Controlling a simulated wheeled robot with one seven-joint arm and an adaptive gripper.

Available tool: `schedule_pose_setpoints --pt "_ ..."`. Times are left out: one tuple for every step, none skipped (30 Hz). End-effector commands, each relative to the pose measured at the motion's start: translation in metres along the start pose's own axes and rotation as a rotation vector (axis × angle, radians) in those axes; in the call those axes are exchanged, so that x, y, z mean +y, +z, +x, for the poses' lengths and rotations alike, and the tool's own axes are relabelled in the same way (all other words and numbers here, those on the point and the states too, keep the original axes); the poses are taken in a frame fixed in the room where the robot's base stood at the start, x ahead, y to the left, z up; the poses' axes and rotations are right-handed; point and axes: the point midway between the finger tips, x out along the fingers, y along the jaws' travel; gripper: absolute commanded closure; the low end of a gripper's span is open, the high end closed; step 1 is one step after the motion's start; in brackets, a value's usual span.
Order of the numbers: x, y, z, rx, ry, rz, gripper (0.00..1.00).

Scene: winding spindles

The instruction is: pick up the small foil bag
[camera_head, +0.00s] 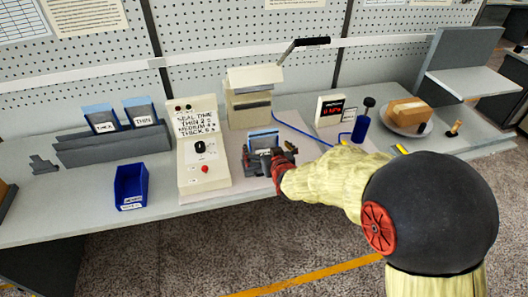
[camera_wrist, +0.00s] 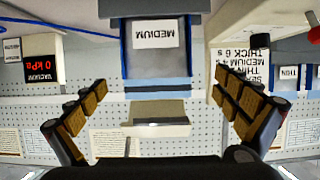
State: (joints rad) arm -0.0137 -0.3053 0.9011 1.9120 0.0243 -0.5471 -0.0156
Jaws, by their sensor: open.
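A small foil bag, grey and blue with a white MEDIUM label (camera_wrist: 155,62), stands at the top centre of the wrist view, which appears upside down. In the head view the bag (camera_head: 263,139) shows as a blue-topped pouch in a dark holder on the bench. My gripper (camera_head: 271,158) is right at the holder in the head view and partly hides the bag's lower part. In the wrist view my gripper (camera_wrist: 158,85) is open, its padded fingers spread wide on either side. The bag lies ahead between them, and I see no contact.
A cream control box (camera_head: 203,150) with a red button stands left of the holder, and a cream lever machine (camera_head: 250,97) behind it. A gauge box (camera_head: 329,110) is to the right. A blue bin (camera_head: 131,186) and a rack (camera_head: 112,147) with THICK and THIN bags stand left.

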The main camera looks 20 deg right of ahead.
Motion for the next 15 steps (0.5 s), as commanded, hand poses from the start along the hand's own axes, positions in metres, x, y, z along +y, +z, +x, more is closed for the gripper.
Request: schedule_pose_setpoints --pt "0.0 0.002 0.006 -0.001 0.0 0.0 0.0" --pt "0.0 0.002 0.009 -0.002 0.0 0.0 0.0" --pt "0.001 0.001 0.012 -0.001 0.0 0.0 0.0" --pt "0.001 0.001 0.015 -0.001 0.0 0.0 0.0" --pt "0.001 0.0 0.017 -0.001 0.001 0.0 0.0" --pt "0.002 -0.002 0.022 0.0 0.001 0.0 0.0" --pt "0.003 -0.002 0.026 -0.001 0.001 0.0 0.0" --pt "0.004 -0.003 0.03 -0.002 0.001 0.0 0.0" --pt "0.005 -0.005 0.036 -0.001 0.001 0.0 0.0" --pt "0.005 -0.006 0.041 -0.001 0.001 0.0 0.0" --pt "0.006 -0.007 0.045 -0.002 0.001 0.0 0.0" --pt "0.005 -0.006 0.05 -0.003 0.0 0.0 0.0" --pt "0.005 -0.006 0.053 -0.004 0.0 0.0 0.0" --pt "0.005 -0.006 0.056 -0.004 0.0 0.0 0.0" --pt "0.005 -0.007 0.059 -0.003 0.0 0.0 0.0"
